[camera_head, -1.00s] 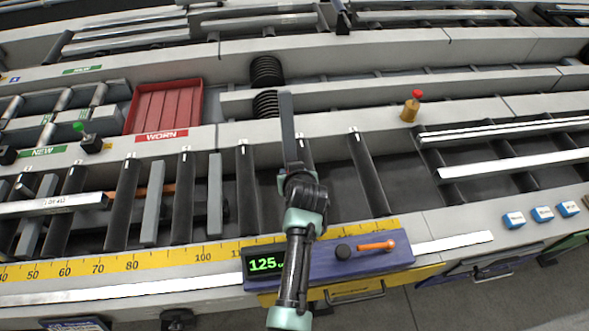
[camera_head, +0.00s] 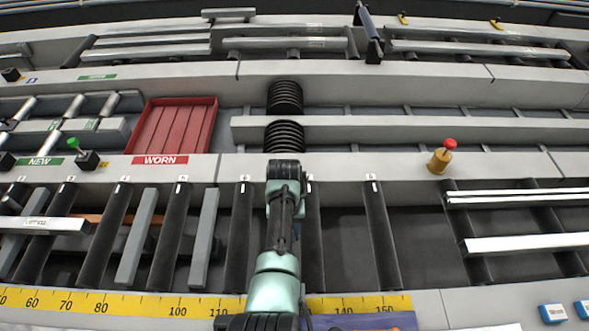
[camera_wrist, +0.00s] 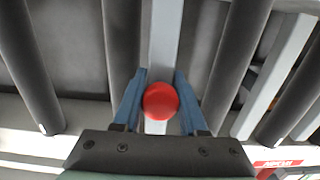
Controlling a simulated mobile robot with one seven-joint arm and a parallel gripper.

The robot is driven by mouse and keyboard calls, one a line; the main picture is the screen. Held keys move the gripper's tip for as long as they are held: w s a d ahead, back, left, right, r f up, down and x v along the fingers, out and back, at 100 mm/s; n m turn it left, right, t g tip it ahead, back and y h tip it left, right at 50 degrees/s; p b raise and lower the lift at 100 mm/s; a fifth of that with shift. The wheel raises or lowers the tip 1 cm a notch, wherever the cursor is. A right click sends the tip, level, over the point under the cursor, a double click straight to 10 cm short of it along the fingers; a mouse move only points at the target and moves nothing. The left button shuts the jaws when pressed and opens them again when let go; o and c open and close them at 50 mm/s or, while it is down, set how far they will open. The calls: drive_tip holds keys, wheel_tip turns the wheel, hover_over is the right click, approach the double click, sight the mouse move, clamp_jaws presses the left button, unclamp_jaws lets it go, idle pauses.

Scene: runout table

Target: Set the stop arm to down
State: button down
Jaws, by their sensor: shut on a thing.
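In the wrist view a round red knob (camera_wrist: 161,101) sits between the two blue fingers of my gripper (camera_wrist: 160,84), which is shut on it. A pale grey bar (camera_wrist: 165,35) runs behind the knob, in line with it, between dark rollers; I take bar and knob for the stop arm. A short piece of the bar shows below the knob. How far the bar is raised or tilted cannot be told. In the head view my arm hides the gripper, the knob and this bar.
Dark rollers (camera_head: 380,235) and grey bars (camera_head: 137,238) fill the runout table. Beyond them stand a red WORN tray (camera_head: 172,135), black coils (camera_head: 285,97), a green-topped knob (camera_head: 86,156) and a red-topped yellow post (camera_head: 441,157). A yellow scale (camera_head: 130,304) runs along the front.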

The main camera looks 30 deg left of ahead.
drive_tip(key=shift+w+f+g+h+b, duration=0.1)
drive_tip(key=shift+f+g+h+b, duration=0.3)
drive_tip(key=shift+f+b, duration=0.65)
drive_tip(key=shift+r+b, duration=0.15)
drive_tip(key=shift+b, duration=0.4)
drive_tip(key=shift+s+g, duration=0.25)
drive_tip(key=shift+g, duration=0.05)
drive_tip(key=shift+c, duration=2.4)
unclamp_jaws()
drive_tip(key=shift+w, duration=0.1)
wheel_tip(320, 180, up, 12)
drive_tip(key=w+a, duration=0.1)
drive_tip(key=w, duration=0.1)
drive_tip(key=shift+a+r, duration=0.15)
drive_tip(key=shift+r, duration=0.1)
